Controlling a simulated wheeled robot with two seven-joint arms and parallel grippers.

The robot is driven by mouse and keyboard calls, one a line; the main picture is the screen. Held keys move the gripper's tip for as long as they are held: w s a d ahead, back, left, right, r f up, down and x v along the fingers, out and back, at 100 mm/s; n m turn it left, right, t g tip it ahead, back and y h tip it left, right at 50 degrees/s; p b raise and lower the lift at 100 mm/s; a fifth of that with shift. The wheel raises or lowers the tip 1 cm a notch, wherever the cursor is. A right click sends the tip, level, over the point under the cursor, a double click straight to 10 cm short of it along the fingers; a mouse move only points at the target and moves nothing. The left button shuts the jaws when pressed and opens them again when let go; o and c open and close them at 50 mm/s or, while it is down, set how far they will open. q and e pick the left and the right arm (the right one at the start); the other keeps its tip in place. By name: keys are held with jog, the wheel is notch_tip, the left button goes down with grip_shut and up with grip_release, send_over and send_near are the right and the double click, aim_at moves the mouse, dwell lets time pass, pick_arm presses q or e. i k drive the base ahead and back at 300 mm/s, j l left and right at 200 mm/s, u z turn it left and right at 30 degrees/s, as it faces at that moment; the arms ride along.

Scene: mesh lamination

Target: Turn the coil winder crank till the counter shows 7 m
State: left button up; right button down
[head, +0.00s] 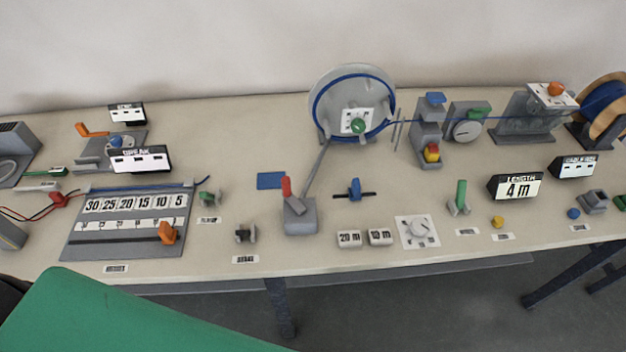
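The coil winder is a grey disc (326,82) standing at the back middle, with blue cable around it. A green knob (358,126) sits on a white marked plate at its front; it looks like the crank handle, but I cannot tell for sure. A grey bar slants from the disc down to a grey block (300,218) with a red lever (287,188). The length counter (516,187) at the right reads 4 m. Neither of my grippers is in view.
Blue cable runs from the disc through grey guides and a dial (467,131) to a supply spool (604,103). In front stand 20 m and 10 m blocks (349,239) and a white knob plate (418,243). A scale board (75,247) lies left. A green surface (120,315) fills the lower left.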

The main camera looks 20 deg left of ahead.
aim_at(287, 194)
jog(key=j+z, duration=0.25)
jog(key=j, duration=0.3)
jog(key=k+j+z, duration=0.1)
jog(key=j+z, duration=0.2)
jog(key=j, duration=0.2)
jog(key=k+j+z, duration=0.25)
jog(key=j, duration=0.6)
jog(key=k+j, duration=0.15)
jog(key=j, duration=0.2)
jog(key=i+l+z, duration=0.15)
jog(key=l, duration=0.2)
jog(key=l+z, duration=0.2)
jog(key=l, duration=0.15)
jog(key=i+l+z, duration=0.15)
jog(key=i+l, duration=0.05)
jog(key=l, duration=0.1)
